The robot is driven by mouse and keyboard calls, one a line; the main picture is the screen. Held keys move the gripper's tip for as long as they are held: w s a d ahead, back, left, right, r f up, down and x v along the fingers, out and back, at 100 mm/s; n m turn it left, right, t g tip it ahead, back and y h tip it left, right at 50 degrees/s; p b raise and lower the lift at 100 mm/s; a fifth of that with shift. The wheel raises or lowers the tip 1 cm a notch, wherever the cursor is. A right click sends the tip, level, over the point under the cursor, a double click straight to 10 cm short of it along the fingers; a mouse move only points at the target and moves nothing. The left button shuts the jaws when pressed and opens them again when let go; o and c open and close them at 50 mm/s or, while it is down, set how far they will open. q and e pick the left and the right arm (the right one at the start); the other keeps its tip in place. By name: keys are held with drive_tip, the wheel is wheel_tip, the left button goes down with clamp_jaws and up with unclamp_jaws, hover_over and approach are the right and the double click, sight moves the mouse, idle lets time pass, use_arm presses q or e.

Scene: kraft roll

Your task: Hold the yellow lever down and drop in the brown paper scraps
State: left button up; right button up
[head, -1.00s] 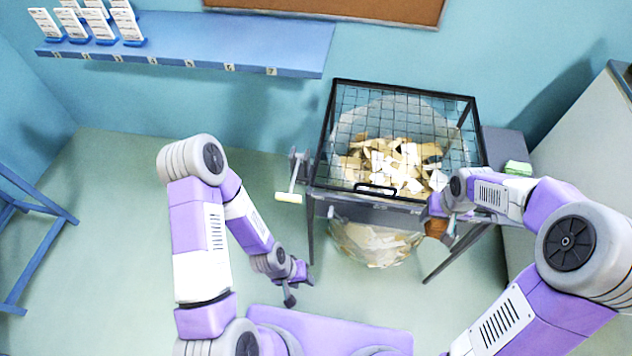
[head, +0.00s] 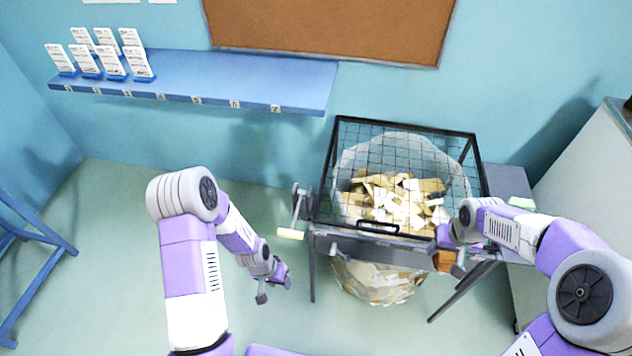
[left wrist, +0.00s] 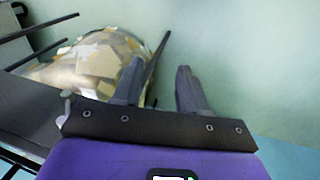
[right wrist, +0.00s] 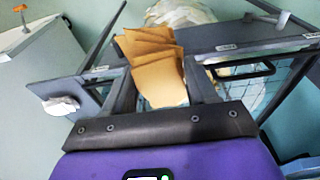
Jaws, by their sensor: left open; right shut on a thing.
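The lever (head: 290,234) has a pale yellow grip and sticks out from the left side of a black-framed stand. The stand carries a wire mesh lid (head: 378,228), which looks closed. A clear bag under it holds pale and tan scraps (head: 395,200); the bag also shows in the left wrist view (left wrist: 95,62). My left gripper (head: 274,292) is open and empty, below and left of the lever, not touching it. My right gripper (head: 455,264) is shut on the brown paper scraps (right wrist: 150,58), a small stack, at the stand's front right edge.
A grey side surface (head: 507,183) with a small pale green thing joins the stand's right. A pale cabinet (head: 590,170) is at far right. A blue shelf (head: 230,80) with cards runs along the wall. A blue frame (head: 35,240) stands at far left. Floor left of the stand is clear.

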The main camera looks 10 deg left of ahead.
use_arm(q)
drive_tip(key=w+a+r+m+y, duration=0.1)
drive_tip(key=w+a+r+m, duration=0.1)
drive_tip(key=w+a+r, duration=0.4)
drive_tip(key=n, duration=0.2)
approach(297, 208)
drive_tip(key=shift+g+h, duration=0.3)
drive_tip(key=f, duration=0.5)
drive_tip(key=d+f, duration=0.1)
drive_tip(key=f, duration=0.2)
drive_tip(key=shift+w+f, duration=0.1)
drive_tip(key=shift+w, duration=0.1)
clamp_jaws()
